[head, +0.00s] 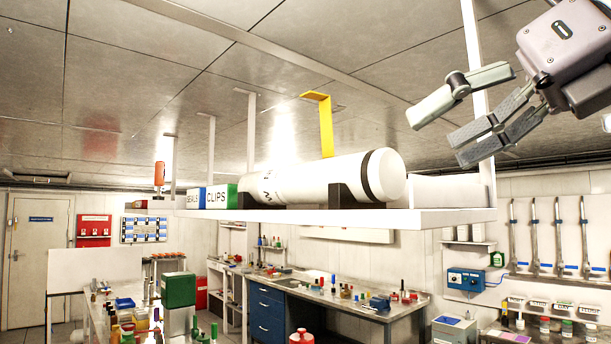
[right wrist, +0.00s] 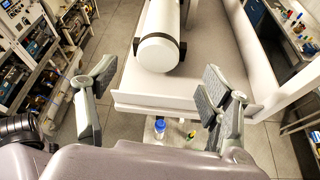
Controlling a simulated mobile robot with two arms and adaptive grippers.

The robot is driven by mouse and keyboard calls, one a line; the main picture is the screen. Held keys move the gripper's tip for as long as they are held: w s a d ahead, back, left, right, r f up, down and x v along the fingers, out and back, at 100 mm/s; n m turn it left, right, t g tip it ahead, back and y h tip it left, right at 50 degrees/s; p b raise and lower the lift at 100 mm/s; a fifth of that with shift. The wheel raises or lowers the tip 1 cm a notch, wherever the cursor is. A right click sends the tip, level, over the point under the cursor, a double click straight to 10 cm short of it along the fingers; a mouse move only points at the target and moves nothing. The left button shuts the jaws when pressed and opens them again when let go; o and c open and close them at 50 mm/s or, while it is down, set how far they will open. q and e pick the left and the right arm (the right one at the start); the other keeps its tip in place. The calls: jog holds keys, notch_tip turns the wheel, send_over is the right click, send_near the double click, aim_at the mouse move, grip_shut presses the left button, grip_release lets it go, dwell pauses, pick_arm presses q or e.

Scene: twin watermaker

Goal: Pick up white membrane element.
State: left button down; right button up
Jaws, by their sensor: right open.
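The white membrane element (head: 325,181) is a long white cylinder with black bands. It lies on its side in dark cradles on the white overhead shelf (head: 400,218). A yellow bracket (head: 326,125) stands up behind it. My right gripper (head: 438,132) is open and empty, above and to the right of the cylinder's near end. In the right wrist view, the membrane element (right wrist: 160,50) shows ahead between the spread fingers of my right gripper (right wrist: 155,98), with a gap to both. My left gripper does not show.
White shelf posts (head: 474,60) hang from the ceiling close to my right gripper. A green CLIPS box (head: 220,196) and a blue SEALS box (head: 196,198) sit at the shelf's left. Workbenches with bottles stand below. The shelf has a raised front lip (right wrist: 190,103).

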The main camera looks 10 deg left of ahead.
aim_at(394, 164)
jog(key=x, duration=0.3)
jog(key=shift+w+a+p, duration=0.1)
jog(key=shift+a+p, duration=0.2)
jog(key=shift+a, duration=0.1)
jog(key=p+x, duration=0.1)
jog(key=x, duration=0.1)
jog(key=p+x, duration=0.1)
jog(key=x, duration=0.1)
jog(key=shift+w+f+p, duration=0.15)
jog(key=shift+f+p, duration=0.15)
jog(key=shift+p, duration=0.1)
jog(key=shift+w+a+f, duration=0.15)
jog(key=shift+a+f, duration=0.05)
jog(key=shift+a, duration=0.05)
jog(key=shift+s+d+r, duration=0.1)
jog(key=shift+s+d, duration=0.1)
jog(key=shift+d, duration=0.05)
jog(key=c, duration=0.4)
jog(key=shift+w+a, duration=0.1)
jog(key=c, duration=1.3)
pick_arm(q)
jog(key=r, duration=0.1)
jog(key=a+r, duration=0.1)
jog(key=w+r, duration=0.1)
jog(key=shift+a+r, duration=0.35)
pick_arm(e)
jog(key=shift+r, duration=0.1)
jog(key=shift+c, duration=0.3)
